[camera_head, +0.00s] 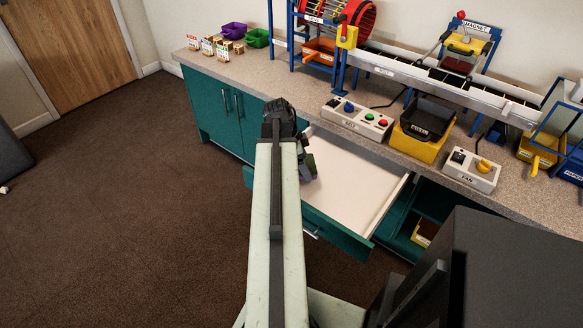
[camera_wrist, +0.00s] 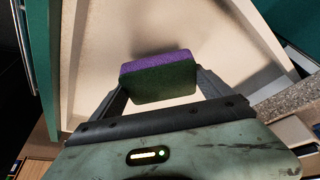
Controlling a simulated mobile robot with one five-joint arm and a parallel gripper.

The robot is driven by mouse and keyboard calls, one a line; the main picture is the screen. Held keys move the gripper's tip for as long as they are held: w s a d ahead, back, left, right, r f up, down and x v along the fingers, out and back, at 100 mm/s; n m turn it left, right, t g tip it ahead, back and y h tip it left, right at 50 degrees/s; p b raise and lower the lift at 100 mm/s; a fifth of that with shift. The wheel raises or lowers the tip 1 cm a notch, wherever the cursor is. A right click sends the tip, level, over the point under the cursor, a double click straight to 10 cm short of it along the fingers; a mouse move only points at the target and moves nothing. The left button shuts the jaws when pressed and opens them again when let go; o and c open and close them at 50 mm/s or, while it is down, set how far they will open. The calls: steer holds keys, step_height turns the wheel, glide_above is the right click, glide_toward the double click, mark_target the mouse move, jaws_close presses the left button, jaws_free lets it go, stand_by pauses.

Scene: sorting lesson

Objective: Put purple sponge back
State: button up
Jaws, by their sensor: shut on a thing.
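The purple sponge (camera_wrist: 158,78) has a purple layer and a dark green layer. In the wrist view my gripper (camera_wrist: 160,90) is shut on it, with one finger at each side. Below the sponge is the pale inside of an open drawer (camera_wrist: 105,40). In the head view the drawer (camera_head: 352,190) is pulled out from the teal counter. My gripper (camera_head: 308,168) is over the drawer's left part there, mostly hidden behind my arm. A small bit of purple shows by it. The gap between sponge and drawer floor cannot be judged exactly.
The counter (camera_head: 290,75) carries a control box (camera_head: 357,119), a yellow bin with a black tray (camera_head: 420,130), and a fan switch box (camera_head: 471,170). Purple (camera_head: 233,30) and green (camera_head: 257,38) bins stand at the back left. An open shelf is right of the drawer. The visible drawer floor is empty.

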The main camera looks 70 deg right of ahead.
steer(key=shift+d+f+b, duration=0.1)
steer(key=shift+f+b, duration=1.85)
steer(key=shift+f, duration=0.05)
steer(key=shift+w+r, duration=0.2)
steer(key=shift+r, duration=0.05)
steer(key=shift+f, duration=0.25)
steer(key=o, duration=0.9)
steer(key=shift+r, duration=0.1)
steer(key=shift+o, duration=0.2)
steer(key=shift+r+p, duration=0.55)
steer(key=shift+p, duration=0.05)
steer(key=p+v, duration=1)
steer(key=v, duration=0.1)
steer(key=shift+w+r, duration=0.1)
